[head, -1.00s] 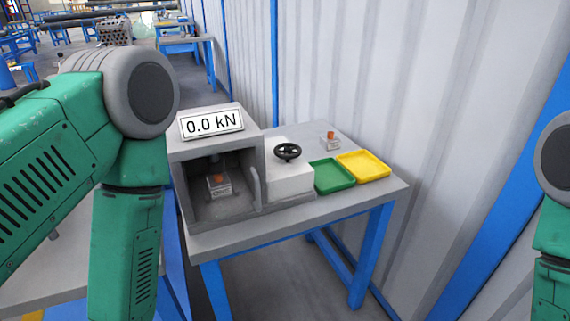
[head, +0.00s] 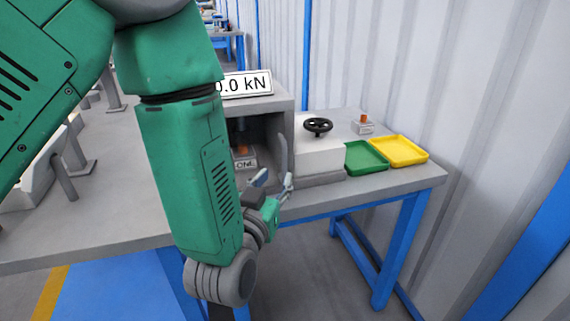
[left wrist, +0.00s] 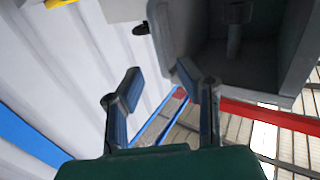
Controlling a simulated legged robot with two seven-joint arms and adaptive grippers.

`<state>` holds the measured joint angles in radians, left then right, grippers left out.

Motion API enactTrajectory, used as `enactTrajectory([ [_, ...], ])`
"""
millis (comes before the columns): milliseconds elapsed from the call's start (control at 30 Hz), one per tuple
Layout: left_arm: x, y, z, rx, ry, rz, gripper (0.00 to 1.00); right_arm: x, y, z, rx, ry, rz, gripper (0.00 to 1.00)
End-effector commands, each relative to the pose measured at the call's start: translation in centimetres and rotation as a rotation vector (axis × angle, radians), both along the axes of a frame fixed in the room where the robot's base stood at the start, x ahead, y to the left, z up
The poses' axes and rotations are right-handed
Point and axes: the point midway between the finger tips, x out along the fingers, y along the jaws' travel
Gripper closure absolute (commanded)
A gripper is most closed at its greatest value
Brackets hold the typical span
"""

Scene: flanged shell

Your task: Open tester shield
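The tester (head: 285,100) is a grey box with a "0.0 kN" display and a dark front opening. A grey upright handle-like bar (head: 283,155), which looks like part of the shield, stands at the opening's right edge. It also seems to show as a curved edge in the left wrist view (left wrist: 159,35). Whether a clear pane covers the opening I cannot tell. My left gripper (head: 275,180) is open and empty just in front of and below the bar. In the left wrist view its fingers (left wrist: 159,78) are spread, with the tester opening beyond. My right gripper is out of view.
A small block with an orange top (head: 243,155) sits inside the tester, partly hidden by my left arm. A black handwheel (head: 318,126), green tray (head: 382,168), yellow tray (head: 424,160) and another orange-topped block (head: 363,126) are to the right. A corrugated wall stands behind.

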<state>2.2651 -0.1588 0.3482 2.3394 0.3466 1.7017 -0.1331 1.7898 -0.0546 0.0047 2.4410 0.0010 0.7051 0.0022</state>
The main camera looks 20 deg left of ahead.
Motion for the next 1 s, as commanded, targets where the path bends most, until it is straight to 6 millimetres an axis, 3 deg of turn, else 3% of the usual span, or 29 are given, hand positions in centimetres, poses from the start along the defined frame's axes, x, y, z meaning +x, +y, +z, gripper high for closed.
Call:
enactTrajectory([
  [100,2.6,0.1,0.0,-0.002,-0.003,0.002,0.69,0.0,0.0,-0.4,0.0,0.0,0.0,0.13],
  [333,5.9,0.1,-0.1,-0.001,0.0,0.001,0.69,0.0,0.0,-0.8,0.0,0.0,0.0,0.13],
  [767,7.0,0.1,-0.1,0.0,0.002,-0.001,0.69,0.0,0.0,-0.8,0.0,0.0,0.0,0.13],
  [867,6.9,0.1,-0.1,0.0,0.002,-0.001,1.0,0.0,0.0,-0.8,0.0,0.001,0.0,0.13],
  [1000,6.9,0.0,-0.1,0.0,0.002,-0.001,1.0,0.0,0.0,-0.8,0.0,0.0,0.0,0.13],
])
